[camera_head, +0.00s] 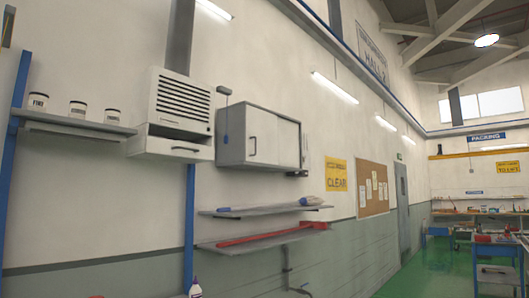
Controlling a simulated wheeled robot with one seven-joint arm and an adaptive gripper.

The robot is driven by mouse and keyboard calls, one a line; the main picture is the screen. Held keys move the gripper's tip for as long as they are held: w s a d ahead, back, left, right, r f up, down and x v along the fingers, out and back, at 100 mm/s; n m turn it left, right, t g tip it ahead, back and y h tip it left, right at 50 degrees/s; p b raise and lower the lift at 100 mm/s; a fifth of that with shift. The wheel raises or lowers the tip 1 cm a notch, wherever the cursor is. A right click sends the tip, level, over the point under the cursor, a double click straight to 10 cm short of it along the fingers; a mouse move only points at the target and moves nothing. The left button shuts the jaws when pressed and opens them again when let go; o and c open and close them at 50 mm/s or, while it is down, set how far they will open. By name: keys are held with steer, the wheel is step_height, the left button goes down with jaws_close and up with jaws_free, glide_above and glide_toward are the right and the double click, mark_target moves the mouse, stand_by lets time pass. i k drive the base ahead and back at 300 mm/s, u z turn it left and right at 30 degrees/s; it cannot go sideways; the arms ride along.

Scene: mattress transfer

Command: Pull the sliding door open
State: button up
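A grey wall cabinet (233,149) hangs on the left wall in the head view, above two shelves. Its front has pale door panels, which look shut. A dark upright handle (253,146) sits near the left edge of the left panel (264,134). A second panel (289,143) lies to its right; I cannot tell which one slides. The inside of the cabinet is hidden. My gripper is not in view.
A white louvred unit (182,100) with a drawer-like lower part hangs left of the cabinet. Below are a shelf with a blue-ended item (267,209) and a shelf with a long red tool (262,237). A blue trolley (497,249) stands far right. Green floor (425,270) is clear.

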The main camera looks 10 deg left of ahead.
mark_target(261, 125)
steer(key=u, duration=0.1)
steer(key=i, duration=1.95)
steer(key=u, duration=0.2)
